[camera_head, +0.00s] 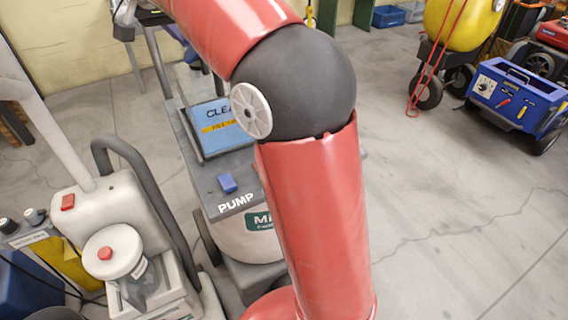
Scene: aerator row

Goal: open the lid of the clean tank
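The clean tank (262,226) is part of a grey machine at the middle of the view, marked "PUMP" on its front, with a blue switch and a green badge. Its lid (212,122) bears a blue label reading "CLEA" and a yellow strip; the rest of the word is behind my arm. The lid looks closed, but its right side and rear edge are hidden by my red arm, so I cannot be sure. My arm rises in front of the machine and bends back toward the top left. My gripper is not visible in this view.
A grey-white machine with a dark hose (140,165) and a clear canister (128,268) stands close on the left. A blue power unit (515,98) and a yellow tank (462,35) on wheels stand at upper right. The concrete floor (450,210) at right is clear.

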